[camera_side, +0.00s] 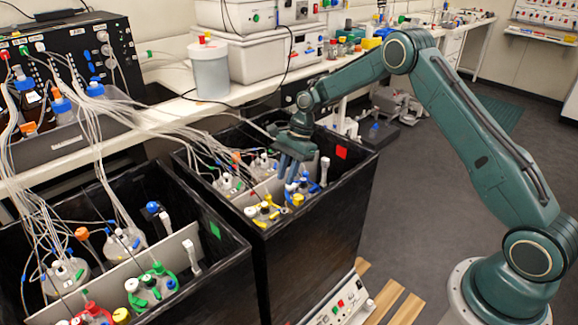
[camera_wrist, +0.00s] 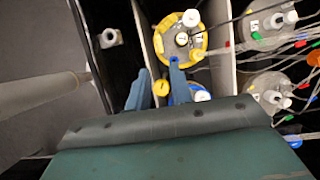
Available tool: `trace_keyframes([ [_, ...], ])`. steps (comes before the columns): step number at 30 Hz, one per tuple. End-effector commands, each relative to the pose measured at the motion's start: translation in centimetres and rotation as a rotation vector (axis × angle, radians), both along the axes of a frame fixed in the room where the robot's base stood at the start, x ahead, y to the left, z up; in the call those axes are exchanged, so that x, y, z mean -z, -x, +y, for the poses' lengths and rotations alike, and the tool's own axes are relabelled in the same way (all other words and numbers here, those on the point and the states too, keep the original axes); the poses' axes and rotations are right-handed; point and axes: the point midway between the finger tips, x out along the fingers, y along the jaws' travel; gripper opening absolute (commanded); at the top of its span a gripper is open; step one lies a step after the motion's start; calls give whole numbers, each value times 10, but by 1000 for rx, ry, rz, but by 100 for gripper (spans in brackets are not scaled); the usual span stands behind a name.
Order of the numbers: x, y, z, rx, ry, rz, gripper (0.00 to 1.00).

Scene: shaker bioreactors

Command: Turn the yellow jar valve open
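The yellow jar (camera_side: 262,213) has a yellow lid with several ports and stands in the right black box; its lid (camera_wrist: 185,52) also shows in the wrist view. A round yellow knob, apparently its valve (camera_side: 297,199), sits beside the lid; in the wrist view the knob (camera_wrist: 160,87) appears between my fingers. My gripper (camera_side: 291,178) is above the box, pointing down. In the wrist view my gripper (camera_wrist: 157,78) is open, with one finger on each side of the knob. I cannot tell whether either finger touches it.
A blue-lidded jar (camera_wrist: 199,94) is close to my right finger, partly hidden. Grey jars (camera_wrist: 268,28) with tubes stand beyond a pale divider (camera_wrist: 220,45). The black box's wall (camera_side: 325,245) rises around the jars. Another black box (camera_side: 225,275) with jars stands at left.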

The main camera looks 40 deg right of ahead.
Motion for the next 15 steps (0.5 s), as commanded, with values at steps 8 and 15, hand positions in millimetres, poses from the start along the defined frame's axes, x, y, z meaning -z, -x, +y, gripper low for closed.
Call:
trace_keyframes([
  [8, 36, 1, 15, -1, 1, 3, 22],
  [15, 71, 1, 29, -3, 1, 2, 22],
])
